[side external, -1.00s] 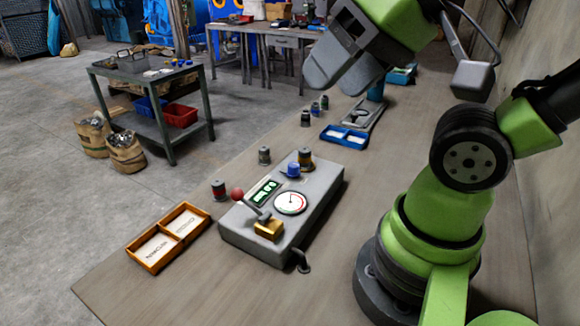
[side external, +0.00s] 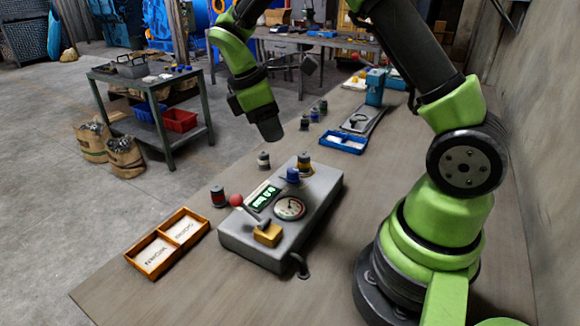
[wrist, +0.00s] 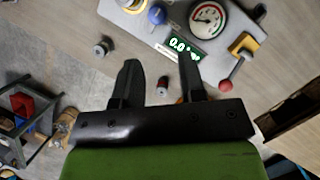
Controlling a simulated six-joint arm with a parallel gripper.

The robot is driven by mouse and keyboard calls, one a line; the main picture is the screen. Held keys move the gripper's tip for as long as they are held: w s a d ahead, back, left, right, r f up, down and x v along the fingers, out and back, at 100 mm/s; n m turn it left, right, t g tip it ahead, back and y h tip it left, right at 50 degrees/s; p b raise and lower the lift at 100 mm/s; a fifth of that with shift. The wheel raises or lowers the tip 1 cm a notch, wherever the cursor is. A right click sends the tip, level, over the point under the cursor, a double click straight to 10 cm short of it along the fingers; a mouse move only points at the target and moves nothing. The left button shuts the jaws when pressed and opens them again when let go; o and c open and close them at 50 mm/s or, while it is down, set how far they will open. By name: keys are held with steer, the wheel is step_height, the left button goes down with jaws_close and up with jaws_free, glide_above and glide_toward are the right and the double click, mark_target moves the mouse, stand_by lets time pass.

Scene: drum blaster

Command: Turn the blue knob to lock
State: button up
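The blue knob (side external: 293,175) sits on top of the grey control box (side external: 318,205), near its far left edge. It also shows in the wrist view (wrist: 157,15), beside the round gauge (wrist: 207,19). My gripper (side external: 270,138) hangs in the air beyond and above the box, apart from the knob. In the wrist view my gripper (wrist: 160,80) has its two dark fingers spread, with nothing between them at their level. A red-banded canister lies below, seen through the gap.
The box carries a red-balled lever (side external: 237,200), a green display (side external: 263,196) and a yellow block (side external: 268,235). Small canisters (side external: 218,196) stand beside it. An orange tray (side external: 168,243) lies at the near left and a blue tray (side external: 343,139) farther back.

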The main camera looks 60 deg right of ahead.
mark_target(291, 170)
steer(key=shift+n+g, duration=0.3)
steer(key=x, duration=1.1)
steer(key=shift+w+d+f, duration=0.25)
steer(key=shift+w+f, duration=0.05)
steer(key=shift+c, duration=0.2)
steer(key=c, duration=0.6)
